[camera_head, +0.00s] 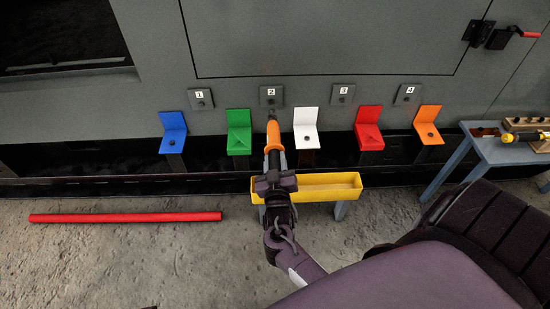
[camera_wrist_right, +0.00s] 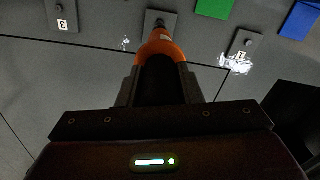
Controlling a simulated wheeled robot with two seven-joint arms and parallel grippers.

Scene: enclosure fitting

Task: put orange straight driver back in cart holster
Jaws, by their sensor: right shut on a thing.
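The orange straight driver (camera_head: 273,136) is in my right gripper (camera_head: 274,168), pointing away from me with its tip close to the plate marked 2 (camera_head: 271,91). I cannot tell whether the tip touches it. In the right wrist view the orange body (camera_wrist_right: 160,46) sits between the shut fingers (camera_wrist_right: 165,85). A blue-grey cart (camera_head: 475,147) stands at the right edge. It carries wooden blocks (camera_head: 519,123) and a yellow-and-black tool (camera_head: 512,138). I cannot tell which part is the orange driver's holster. My left gripper is out of view.
Blue (camera_head: 173,126), green (camera_head: 239,124), white (camera_head: 306,120), red (camera_head: 368,118) and orange (camera_head: 428,117) brackets line the grey enclosure. A yellow tray (camera_head: 335,188) stands beneath my right gripper. A red bar (camera_head: 125,217) lies on the floor at left.

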